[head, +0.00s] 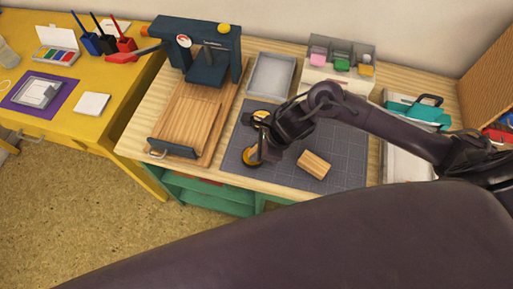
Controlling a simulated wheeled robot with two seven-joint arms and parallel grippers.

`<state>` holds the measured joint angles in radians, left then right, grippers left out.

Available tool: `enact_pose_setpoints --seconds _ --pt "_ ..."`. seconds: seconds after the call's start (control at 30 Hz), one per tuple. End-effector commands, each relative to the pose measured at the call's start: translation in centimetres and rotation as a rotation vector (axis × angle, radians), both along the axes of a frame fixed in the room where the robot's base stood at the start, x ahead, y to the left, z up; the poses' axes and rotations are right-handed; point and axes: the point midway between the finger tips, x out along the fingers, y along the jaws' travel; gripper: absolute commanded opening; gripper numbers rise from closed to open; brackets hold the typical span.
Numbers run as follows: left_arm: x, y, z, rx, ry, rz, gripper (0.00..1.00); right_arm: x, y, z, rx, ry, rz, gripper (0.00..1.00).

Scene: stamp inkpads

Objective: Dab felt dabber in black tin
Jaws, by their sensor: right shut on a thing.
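My right gripper (263,140) is over the left part of the grey cutting mat, shut on what appears to be the felt dabber. The gripper hides most of the dabber, and its felt end cannot be made out. A small round brass-coloured tin (250,156) with a dark middle shows at the gripper's lower left. A second round brass-coloured piece (260,115) shows just above the gripper. I cannot tell which of these is the black tin or lid, nor whether the dabber touches ink. My left gripper is not in view.
A wooden block (313,165) lies on the cutting mat (343,172) right of the gripper. A grey tray (271,76) and a sponge holder (341,56) are behind. A yellow desk (110,75) stands at far left.

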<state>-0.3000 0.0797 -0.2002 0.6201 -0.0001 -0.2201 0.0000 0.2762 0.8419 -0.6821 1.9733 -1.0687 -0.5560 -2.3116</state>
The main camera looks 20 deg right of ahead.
Motion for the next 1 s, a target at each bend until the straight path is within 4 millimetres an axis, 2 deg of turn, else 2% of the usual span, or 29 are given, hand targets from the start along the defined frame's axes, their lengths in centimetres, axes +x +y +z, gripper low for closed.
enact_pose_setpoints --seconds 0.13,0.23,1.0 --pt "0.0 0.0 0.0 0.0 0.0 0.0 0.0 -0.3 -0.1 -0.3 -0.005 0.007 0.001 0.01" --pt "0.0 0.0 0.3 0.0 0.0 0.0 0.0 -0.2 -0.1 0.2 -0.005 0.007 0.002 0.01" --pt "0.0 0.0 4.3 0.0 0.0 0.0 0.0 0.0 0.0 6.6 -0.002 0.001 0.001 0.01"
